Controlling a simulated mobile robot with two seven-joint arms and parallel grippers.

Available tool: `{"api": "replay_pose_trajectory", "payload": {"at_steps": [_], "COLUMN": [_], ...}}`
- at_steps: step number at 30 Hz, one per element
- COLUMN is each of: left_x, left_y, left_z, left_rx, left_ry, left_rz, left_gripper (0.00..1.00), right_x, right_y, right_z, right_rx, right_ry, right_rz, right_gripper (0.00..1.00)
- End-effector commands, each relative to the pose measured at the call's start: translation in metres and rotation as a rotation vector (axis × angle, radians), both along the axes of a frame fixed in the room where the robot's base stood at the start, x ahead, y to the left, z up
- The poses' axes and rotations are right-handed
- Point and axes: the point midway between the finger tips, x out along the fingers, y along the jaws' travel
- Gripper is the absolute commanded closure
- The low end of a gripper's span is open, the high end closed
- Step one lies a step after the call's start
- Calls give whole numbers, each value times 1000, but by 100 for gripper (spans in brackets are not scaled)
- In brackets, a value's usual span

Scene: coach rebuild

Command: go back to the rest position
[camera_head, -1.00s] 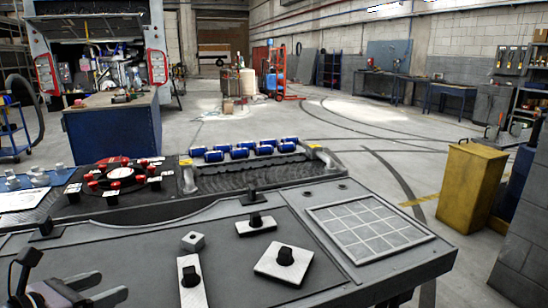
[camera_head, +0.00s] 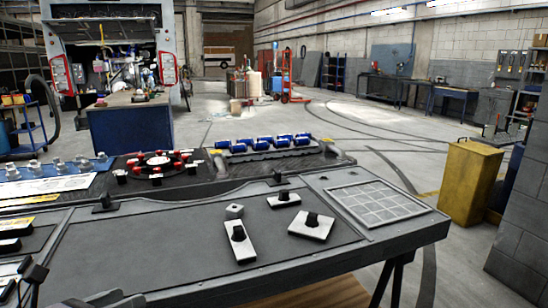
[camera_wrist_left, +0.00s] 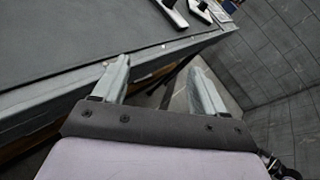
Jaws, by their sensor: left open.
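My right gripper is in neither view.
On the workbench (camera_head: 150,255) lie plates with black knobs (camera_head: 240,243), (camera_head: 284,199), (camera_head: 312,227), a small cube (camera_head: 234,211) and a gridded panel (camera_head: 378,203).

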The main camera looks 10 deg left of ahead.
Motion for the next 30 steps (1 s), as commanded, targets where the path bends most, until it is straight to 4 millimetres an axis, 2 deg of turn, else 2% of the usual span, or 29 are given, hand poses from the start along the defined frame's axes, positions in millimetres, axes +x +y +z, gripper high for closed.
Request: {"api": "replay_pose_trajectory", "payload": {"at_steps": [3, 6, 11, 14, 19, 22, 27, 30], "left_x": [-6, -10, -16, -21, -36, -49, -80, -97], "left_y": [-23, -35, -43, -45, -54, -67, -105, -128], "left_z": [-4, -8, -23, -40, -83, -116, -167, -187], "left_rx": [-331, -604, -1033, -1289, -1698, -1918, -2218, -2327], "left_ry": [21, 46, 110, 167, 296, 396, 596, 701], "left_rz": [24, 72, 204, 316, 558, 728, 1026, 1167], "left_gripper": [28, 28, 28, 28, 28, 28, 28, 28], "right_x": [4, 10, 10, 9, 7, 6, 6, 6], "right_y": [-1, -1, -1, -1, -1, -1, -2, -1], "right_z": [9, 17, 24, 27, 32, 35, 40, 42], "right_rx": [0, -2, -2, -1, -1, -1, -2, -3], "right_ry": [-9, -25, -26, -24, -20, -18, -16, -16], "right_rz": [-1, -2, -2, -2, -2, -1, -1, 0], "right_gripper": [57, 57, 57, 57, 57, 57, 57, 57]}}
